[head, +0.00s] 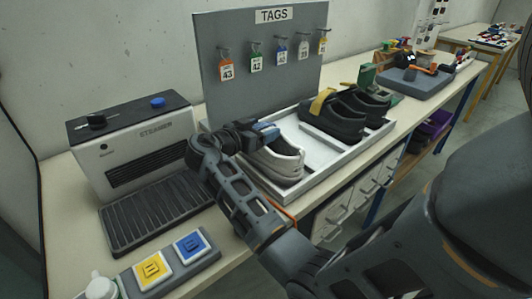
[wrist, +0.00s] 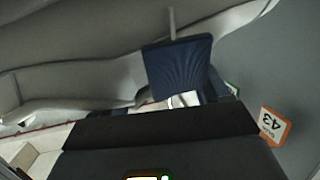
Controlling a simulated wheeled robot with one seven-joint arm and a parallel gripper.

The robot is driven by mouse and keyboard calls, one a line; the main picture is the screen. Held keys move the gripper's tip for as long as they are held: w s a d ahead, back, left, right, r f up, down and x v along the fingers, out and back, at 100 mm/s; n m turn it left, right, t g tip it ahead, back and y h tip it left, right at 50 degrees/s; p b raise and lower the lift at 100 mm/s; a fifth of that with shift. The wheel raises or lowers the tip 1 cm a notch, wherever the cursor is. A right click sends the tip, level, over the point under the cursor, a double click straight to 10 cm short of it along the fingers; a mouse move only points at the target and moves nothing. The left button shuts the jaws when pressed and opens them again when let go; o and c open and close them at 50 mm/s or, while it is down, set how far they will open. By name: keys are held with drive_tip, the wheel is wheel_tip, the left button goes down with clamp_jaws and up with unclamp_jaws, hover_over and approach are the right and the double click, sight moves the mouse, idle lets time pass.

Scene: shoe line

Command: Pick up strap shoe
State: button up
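A white-grey shoe (head: 275,160) with a dark opening sits at the near left end of the white tray (head: 315,150) in the head view. A black shoe (head: 330,118) with a yellow strap stands behind it to the right. My gripper (head: 267,131) is at the upper left of the white-grey shoe, its blue fingertips against or just over the shoe's upper edge. In the wrist view a blue ribbed finger pad (wrist: 178,68) overlaps a large grey shoe surface (wrist: 80,70). The other finger is mostly hidden, so I cannot tell the gap or any grip.
Another black shoe (head: 365,103) lies beside the strapped one. A grey tag board (head: 225,85) with hanging tags stands behind the tray. A steamer (head: 135,140) stands left, with a button panel (head: 172,262) in front. A grey pad with tools (head: 415,80) is far right.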

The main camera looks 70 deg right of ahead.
drive_tip(key=c, duration=1.2)
